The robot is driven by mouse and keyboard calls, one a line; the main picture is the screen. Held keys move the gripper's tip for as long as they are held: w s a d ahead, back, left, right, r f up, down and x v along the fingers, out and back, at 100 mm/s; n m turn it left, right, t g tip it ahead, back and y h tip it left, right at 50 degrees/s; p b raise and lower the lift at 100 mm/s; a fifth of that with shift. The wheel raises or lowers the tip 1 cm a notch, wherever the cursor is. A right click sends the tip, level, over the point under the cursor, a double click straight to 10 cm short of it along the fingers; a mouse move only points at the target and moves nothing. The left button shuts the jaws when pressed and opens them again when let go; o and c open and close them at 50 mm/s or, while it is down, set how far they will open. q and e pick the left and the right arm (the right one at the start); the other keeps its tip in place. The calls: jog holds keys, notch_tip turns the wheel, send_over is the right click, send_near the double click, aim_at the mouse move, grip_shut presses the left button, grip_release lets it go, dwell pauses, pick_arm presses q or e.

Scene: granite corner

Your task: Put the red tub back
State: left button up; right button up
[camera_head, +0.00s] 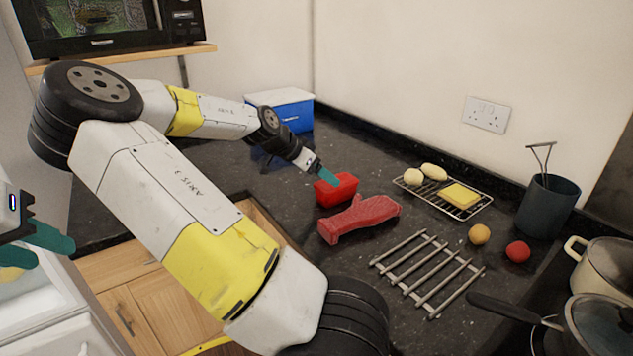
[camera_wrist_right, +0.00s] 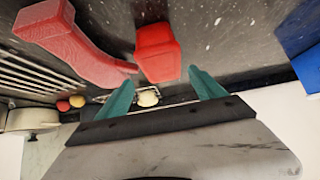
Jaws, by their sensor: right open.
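The red tub (camera_head: 338,192) stands on the dark granite counter beside a red oven mitt. It also shows in the right wrist view (camera_wrist_right: 157,55), just beyond my right fingertips and roughly in line with the gap between them. My right gripper (camera_head: 327,174) is open at the tub's far side in the head view; its two teal fingers (camera_wrist_right: 162,80) are spread in the wrist view, with nothing between them. I cannot tell whether a finger touches the tub. My left gripper (camera_head: 55,252) is at the left edge, open and empty, away from the counter.
The mitt (camera_head: 358,218) lies close to the tub. A blue box with a white lid (camera_head: 290,110) stands behind. A metal rack (camera_head: 425,272), a wire rack with food (camera_head: 467,211), a utensil pot (camera_head: 547,205) and pans (camera_head: 605,265) occupy the right. Wooden cupboards (camera_head: 150,300) lie below.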

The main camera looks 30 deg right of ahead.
aim_at(336, 191)
jog(key=shift+w+d, duration=0.1)
jog(key=shift+d, duration=0.25)
jog(key=shift+d+f, duration=0.2)
jog(key=shift+d, duration=0.15)
jog(key=shift+x, duration=3.4)
